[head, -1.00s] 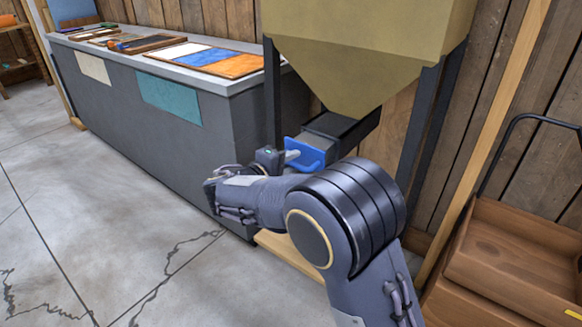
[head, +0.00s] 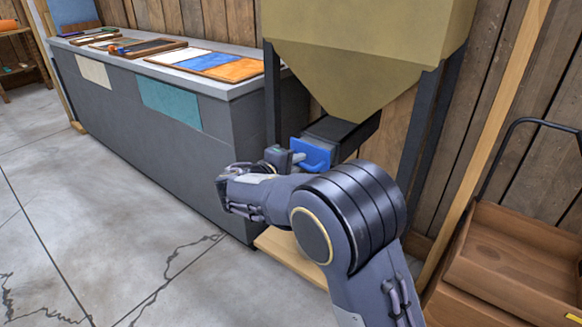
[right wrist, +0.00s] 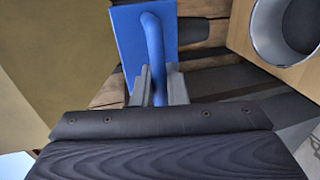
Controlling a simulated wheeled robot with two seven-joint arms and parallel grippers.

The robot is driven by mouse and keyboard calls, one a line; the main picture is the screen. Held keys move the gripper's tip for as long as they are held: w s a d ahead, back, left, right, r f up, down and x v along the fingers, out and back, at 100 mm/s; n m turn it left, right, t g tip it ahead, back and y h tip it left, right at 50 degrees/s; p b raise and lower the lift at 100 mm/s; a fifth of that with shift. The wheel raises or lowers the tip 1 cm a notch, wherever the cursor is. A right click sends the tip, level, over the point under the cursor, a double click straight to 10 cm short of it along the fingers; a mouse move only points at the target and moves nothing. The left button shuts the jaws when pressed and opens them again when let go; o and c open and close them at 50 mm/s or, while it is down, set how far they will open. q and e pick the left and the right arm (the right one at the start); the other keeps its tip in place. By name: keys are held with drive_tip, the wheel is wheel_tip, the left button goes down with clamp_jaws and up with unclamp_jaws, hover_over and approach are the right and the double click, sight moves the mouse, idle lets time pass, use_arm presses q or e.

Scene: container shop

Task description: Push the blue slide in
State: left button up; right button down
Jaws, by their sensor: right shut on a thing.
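The blue slide (head: 314,150) has an upright blue plate and a handle, and it sits at the dark outlet under the tan hopper (head: 365,75). A short grey stretch shows between the plate and the dark outlet housing. In the right wrist view the blue plate (right wrist: 130,40) and its curved handle stand ahead of me. My right gripper (right wrist: 158,88) is shut on the handle, with its grey fingers on both sides of it. In the head view my right gripper (head: 294,158) is partly hidden by my arm. My left gripper is not in view.
Dark hopper legs (head: 420,125) stand on both sides of the outlet. A grey counter (head: 150,105) with colored panels is at the left. A wooden cart (head: 515,250) is at the right. A metal bucket (right wrist: 262,45) shows in the right wrist view. The floor at left is clear.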

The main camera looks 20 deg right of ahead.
sight(308, 161)
drive_tip(key=x, duration=0.2)
drive_tip(key=r+x, duration=0.1)
drive_tip(key=x, duration=0.1)
drive_tip(key=shift+w+d+f, duration=0.1)
drive_tip(key=shift+w+d, duration=0.2)
drive_tip(key=shift+d, duration=0.15)
drive_tip(key=c, duration=1.5)
unclamp_jaws()
drive_tip(key=shift+w, duration=0.1)
drive_tip(key=shift+c, duration=0.2)
drive_tip(key=p+v, duration=0.2)
drive_tip(key=v, duration=0.5)
drive_tip(key=shift+s+a, duration=0.3)
drive_tip(key=shift+d, duration=0.1)
